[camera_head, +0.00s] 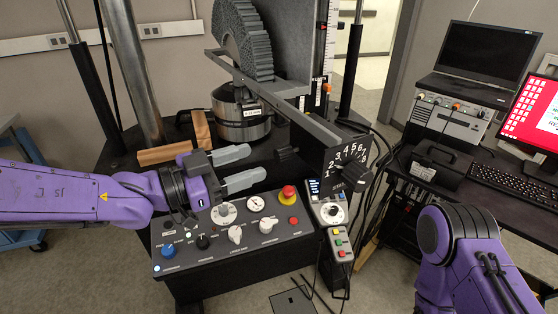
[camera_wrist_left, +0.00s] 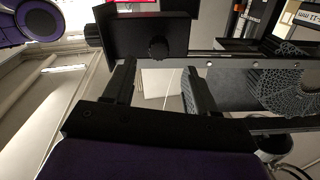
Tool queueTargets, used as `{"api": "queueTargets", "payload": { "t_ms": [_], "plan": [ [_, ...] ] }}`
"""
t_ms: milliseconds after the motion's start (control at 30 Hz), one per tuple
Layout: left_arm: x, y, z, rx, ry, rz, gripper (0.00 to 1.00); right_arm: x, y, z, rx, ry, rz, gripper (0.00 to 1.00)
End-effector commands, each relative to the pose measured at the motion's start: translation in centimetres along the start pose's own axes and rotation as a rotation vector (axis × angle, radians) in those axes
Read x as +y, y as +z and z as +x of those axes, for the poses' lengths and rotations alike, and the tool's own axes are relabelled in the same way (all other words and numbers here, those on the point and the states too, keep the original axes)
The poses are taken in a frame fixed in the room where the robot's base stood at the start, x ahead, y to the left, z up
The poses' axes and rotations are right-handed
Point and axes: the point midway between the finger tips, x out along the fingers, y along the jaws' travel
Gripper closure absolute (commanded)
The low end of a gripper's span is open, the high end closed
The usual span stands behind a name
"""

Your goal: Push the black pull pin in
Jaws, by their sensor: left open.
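A dark box with a white number dial (camera_head: 345,158) hangs at the end of the long metal beam. A black knob-ended pin (camera_head: 287,154) sticks out of the box's left side, facing my left gripper. I take this for the pull pin; how far it stands out is hard to judge. In the left wrist view the pin (camera_wrist_left: 158,47) shows end-on beyond the fingers. My left gripper (camera_head: 240,168) is open and empty, left of the pin and apart from it, above the control panel. My right gripper is out of view; only my right arm shows.
The control panel (camera_head: 180,286) with knobs and a red button (camera_head: 288,194) lies below my left gripper. The beam (camera_head: 275,92) runs behind it. A second black knob (camera_head: 354,173) is on the dial's front.

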Motion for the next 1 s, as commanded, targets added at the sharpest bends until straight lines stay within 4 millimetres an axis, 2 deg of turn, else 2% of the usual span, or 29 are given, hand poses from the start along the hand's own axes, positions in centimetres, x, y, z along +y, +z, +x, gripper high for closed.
{"api": "queueTargets", "payload": {
  "t_ms": [100, 300, 433, 667, 700, 767, 800, 867, 1000],
  "plan": [
    [0.1, 0.3, 2.9, -0.004, 0.003, -0.002, 0.43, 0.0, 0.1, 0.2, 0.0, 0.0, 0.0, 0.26],
    [-0.1, 0.0, 6.5, -0.004, 0.0, -0.004, 0.43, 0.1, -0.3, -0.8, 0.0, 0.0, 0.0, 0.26],
    [0.0, 0.1, 7.5, -0.002, -0.001, -0.004, 0.43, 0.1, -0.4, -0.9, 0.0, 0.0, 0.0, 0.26],
    [0.0, 0.1, 7.6, -0.001, -0.001, -0.005, 0.43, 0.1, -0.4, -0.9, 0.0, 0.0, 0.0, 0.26],
    [0.0, 0.1, 7.6, -0.001, -0.002, -0.005, 0.5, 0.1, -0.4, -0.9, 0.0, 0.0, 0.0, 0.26],
    [0.0, 0.1, 7.6, -0.001, -0.002, -0.005, 0.69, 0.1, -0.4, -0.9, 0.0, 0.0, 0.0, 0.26],
    [0.0, 0.1, 7.6, -0.001, -0.002, -0.005, 0.82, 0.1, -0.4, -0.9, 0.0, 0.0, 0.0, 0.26],
    [0.0, 0.1, 7.6, -0.001, -0.002, -0.005, 1.0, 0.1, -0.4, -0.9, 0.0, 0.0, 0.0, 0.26],
    [0.1, 0.1, 7.8, -0.001, 0.002, -0.004, 1.0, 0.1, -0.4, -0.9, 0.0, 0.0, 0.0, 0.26]
  ]
}}
